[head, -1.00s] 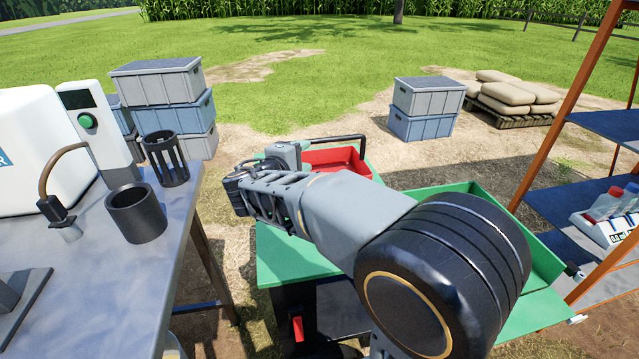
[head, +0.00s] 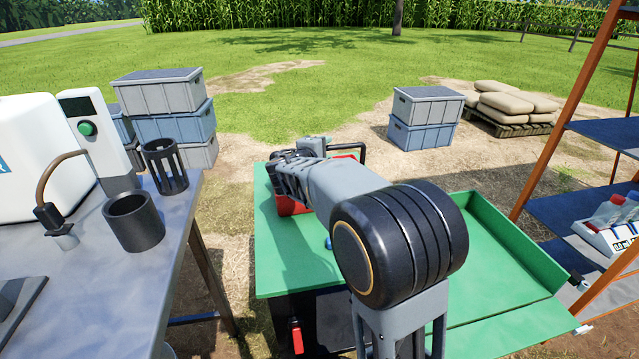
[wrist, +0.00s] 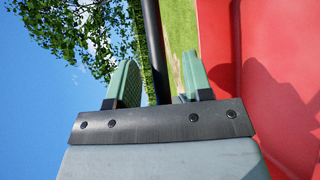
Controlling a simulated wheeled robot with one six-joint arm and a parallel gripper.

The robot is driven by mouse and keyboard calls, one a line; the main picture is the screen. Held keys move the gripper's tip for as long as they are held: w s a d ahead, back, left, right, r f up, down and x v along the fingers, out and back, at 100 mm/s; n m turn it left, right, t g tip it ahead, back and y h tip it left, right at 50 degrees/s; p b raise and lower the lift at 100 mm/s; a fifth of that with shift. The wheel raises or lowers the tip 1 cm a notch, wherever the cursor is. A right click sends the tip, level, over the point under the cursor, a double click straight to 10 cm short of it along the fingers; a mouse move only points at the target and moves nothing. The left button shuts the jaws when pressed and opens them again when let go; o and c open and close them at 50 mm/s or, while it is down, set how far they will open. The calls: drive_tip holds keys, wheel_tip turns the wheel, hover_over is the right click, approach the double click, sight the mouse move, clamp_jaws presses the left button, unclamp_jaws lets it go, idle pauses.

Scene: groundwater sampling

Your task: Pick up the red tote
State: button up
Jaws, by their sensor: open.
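The red tote (head: 288,206) stands on the green work surface (head: 280,262), mostly hidden behind my arm. Its black handle (head: 362,148) shows at the right behind the arm. In the wrist view the tote's red wall and inside (wrist: 275,70) fill the right side. My gripper (wrist: 158,75) is open, with one green finger on each side of the black handle bar (wrist: 154,45). The bar appears between the fingers; I cannot tell whether it touches either one. In the head view my gripper's fingers are hidden by the arm.
A metal table (head: 110,290) with a black cup (head: 133,220) and a slotted black holder (head: 165,166) stands at left. A green tray (head: 500,270) lies right of my arm. An orange-framed shelf (head: 560,120) stands far right. Stacked crates (head: 425,118) are behind.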

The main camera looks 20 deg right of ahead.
drive_tip(key=shift+w+d, duration=0.2)
drive_tip(key=shift+d, duration=0.05)
clamp_jaws()
idle(0.3)
